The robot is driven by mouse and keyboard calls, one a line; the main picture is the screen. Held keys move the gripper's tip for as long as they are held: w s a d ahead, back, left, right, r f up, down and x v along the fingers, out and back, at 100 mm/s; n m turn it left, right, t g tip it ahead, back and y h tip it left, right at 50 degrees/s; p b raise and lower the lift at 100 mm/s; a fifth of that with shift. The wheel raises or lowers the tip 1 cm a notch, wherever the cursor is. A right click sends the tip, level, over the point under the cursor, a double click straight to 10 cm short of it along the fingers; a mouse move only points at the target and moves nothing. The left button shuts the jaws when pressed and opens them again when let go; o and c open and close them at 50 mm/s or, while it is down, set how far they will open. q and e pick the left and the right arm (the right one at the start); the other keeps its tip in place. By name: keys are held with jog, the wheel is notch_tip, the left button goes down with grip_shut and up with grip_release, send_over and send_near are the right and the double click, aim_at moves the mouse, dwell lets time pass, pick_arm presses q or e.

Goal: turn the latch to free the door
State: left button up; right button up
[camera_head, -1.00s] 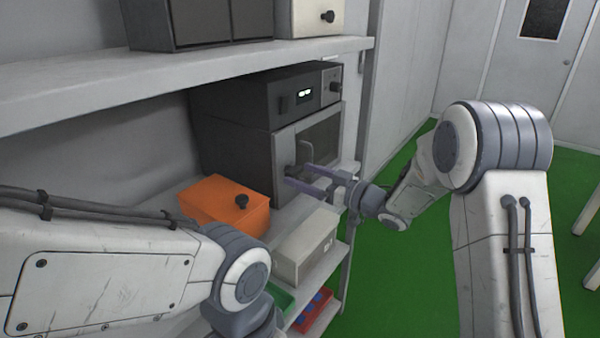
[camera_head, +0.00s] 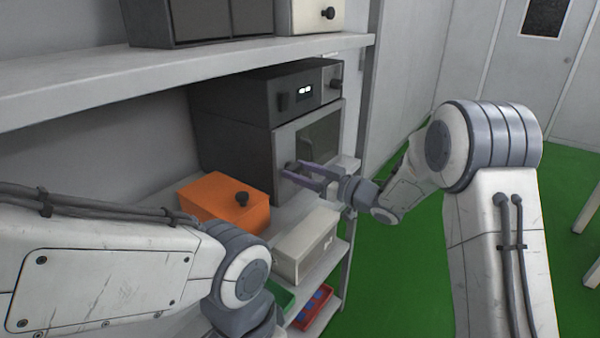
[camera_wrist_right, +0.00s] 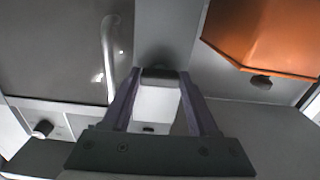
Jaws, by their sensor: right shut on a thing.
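The dark device (camera_head: 236,138) stands on the shelf. Its door has a light grey frame and a dark window (camera_head: 320,138). A bar handle (camera_wrist_right: 108,55) shows on the door in the right wrist view. The latch, a dark knob with a light part (camera_wrist_right: 160,76), sits between the fingers of my right gripper (camera_wrist_right: 160,95), which is shut on it. In the head view the right gripper (camera_head: 298,170) is at the door's lower corner and hides most of the latch. The door looks closed. My left arm is at lower left; its gripper is out of view.
An orange box (camera_head: 222,206) with a black knob stands on the shelf in front of the device. A pale box (camera_head: 303,246) is to its right, with red (camera_head: 318,306) and green bins below. An upper shelf (camera_head: 190,75) overhangs.

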jog(key=shift+f+n+b, duration=0.15)
jog(key=shift+n+b, duration=0.35)
jog(key=shift+b, duration=0.05)
jog(key=n+b, duration=1.4)
jog(key=b, duration=0.1)
jog(key=shift+n+b, duration=1.25)
jog(key=shift+n, duration=0.05)
jog(key=o, duration=1.4)
jog(key=v, duration=1)
jog(key=shift+s+d, duration=0.15)
jog(key=shift+d, duration=0.05)
